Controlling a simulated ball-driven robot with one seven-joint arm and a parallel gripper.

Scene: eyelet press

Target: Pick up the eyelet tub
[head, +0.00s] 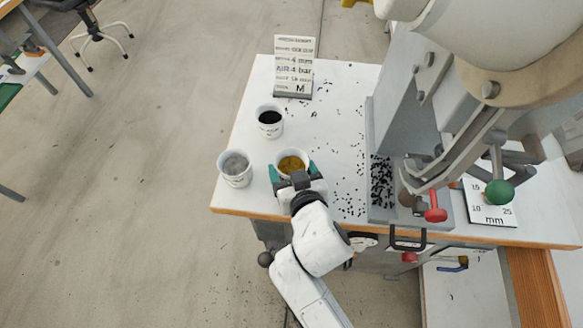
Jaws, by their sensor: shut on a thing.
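Three white tubs stand near the left edge of the white table. One tub (269,120) holds black contents and one tub (235,168) holds grey contents. The third tub (291,161) holds brass-yellow contents, perhaps eyelets. My gripper (291,172) has its teal fingertips on either side of this third tub and is shut on it. The tub looks upright. Its lower front is hidden behind my gripper, and I cannot tell whether it touches the table.
A large press (420,120) fills the right side, with a red knob (435,215) and a green knob (499,192). A printed card (294,68) stands at the back. Small black bits lie scattered on the table (335,120).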

